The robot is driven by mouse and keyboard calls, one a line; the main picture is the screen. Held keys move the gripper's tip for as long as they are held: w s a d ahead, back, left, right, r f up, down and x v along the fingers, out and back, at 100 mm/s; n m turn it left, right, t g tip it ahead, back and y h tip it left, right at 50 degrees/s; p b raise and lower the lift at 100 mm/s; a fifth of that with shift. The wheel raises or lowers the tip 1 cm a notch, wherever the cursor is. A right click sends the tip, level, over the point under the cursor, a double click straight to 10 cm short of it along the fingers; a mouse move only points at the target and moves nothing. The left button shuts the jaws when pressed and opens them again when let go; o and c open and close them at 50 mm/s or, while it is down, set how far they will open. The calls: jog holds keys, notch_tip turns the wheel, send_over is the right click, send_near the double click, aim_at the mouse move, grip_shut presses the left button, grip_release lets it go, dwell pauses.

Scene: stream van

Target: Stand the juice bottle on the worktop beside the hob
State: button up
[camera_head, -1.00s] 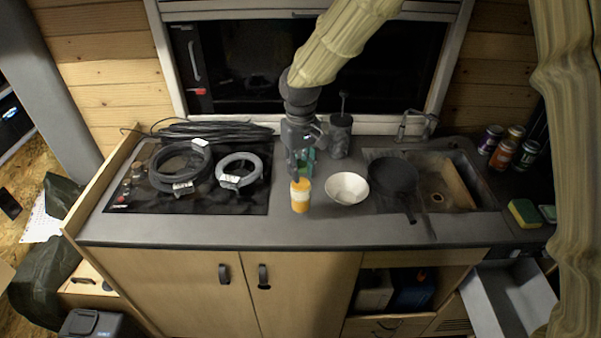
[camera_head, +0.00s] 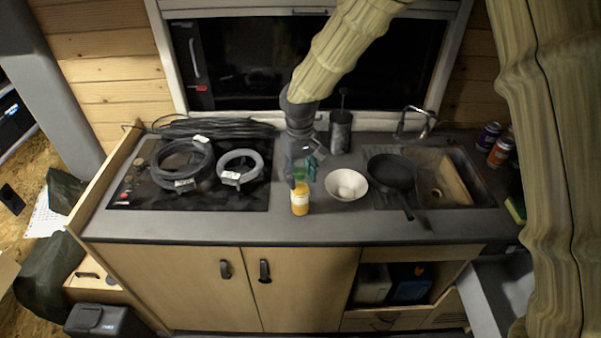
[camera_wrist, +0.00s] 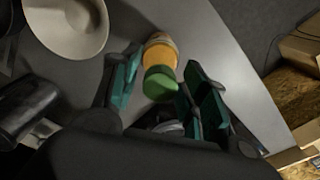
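The juice bottle (camera_head: 300,203) is orange with a pale band and stands upright on the worktop (camera_head: 330,226), just right of the black hob (camera_head: 235,200). In the wrist view the bottle (camera_wrist: 160,55) shows its green cap towards me. My gripper (camera_head: 303,172) is just behind and above the bottle in the head view. In the wrist view its green finger pads (camera_wrist: 163,88) are apart, one on each side of the cap, with narrow gaps visible. It holds nothing. Whether the pads reach down to the bottle's body is hard to tell.
Cable coils (camera_head: 185,165) lie on the hob. A white bowl (camera_head: 346,185) stands close right of the bottle, with a black pan (camera_head: 392,172) beyond it near the sink (camera_head: 445,180). A dark canister (camera_head: 340,131) stands behind. The worktop's front strip is clear.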

jog(key=shift+r, duration=0.1)
notch_tip(320, 180, up, 12)
jog(key=b, duration=0.3)
dwell(0.6)
